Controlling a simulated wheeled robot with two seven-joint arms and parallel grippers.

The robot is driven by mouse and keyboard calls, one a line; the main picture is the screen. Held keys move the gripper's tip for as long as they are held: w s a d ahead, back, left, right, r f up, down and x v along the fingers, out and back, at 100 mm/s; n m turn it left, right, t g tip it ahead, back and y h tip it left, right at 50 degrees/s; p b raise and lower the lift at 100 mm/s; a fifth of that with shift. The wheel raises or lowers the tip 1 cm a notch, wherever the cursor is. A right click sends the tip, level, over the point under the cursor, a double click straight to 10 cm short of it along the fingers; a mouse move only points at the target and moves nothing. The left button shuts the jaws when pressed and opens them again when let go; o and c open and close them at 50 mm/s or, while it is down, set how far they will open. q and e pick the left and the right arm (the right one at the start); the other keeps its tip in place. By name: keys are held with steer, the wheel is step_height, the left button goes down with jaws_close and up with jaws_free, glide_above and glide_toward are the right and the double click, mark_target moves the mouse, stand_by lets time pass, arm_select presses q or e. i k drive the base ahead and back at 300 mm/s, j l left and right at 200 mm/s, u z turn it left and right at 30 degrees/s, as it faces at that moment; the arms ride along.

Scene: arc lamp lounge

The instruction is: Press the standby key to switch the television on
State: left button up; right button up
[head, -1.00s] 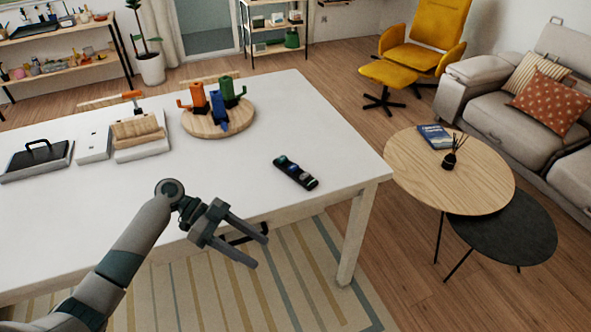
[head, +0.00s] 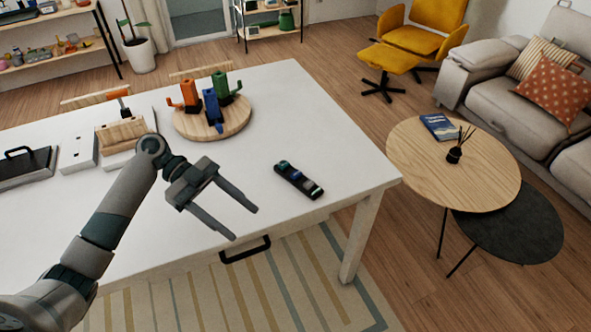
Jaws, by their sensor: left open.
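A dark remote control (head: 298,180) lies on the white table (head: 310,115) near its right end. Which key is the standby key is too small to tell. My left gripper (head: 245,224) is open and empty, over the table's front edge, to the left of and nearer than the remote, and apart from it. No television shows in the head view. My right gripper is not in view.
A round wooden board (head: 237,125) with orange, blue and green pieces stands behind my left gripper. A black drawer handle (head: 245,250) is on the table's front. The tabletop around the remote is clear.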

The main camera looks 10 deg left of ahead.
mark_target(309, 185)
steer(key=i+j, duration=0.35)
steer(key=i, duration=0.15)
steer(key=i+j, duration=0.35)
steer(key=i, duration=0.1)
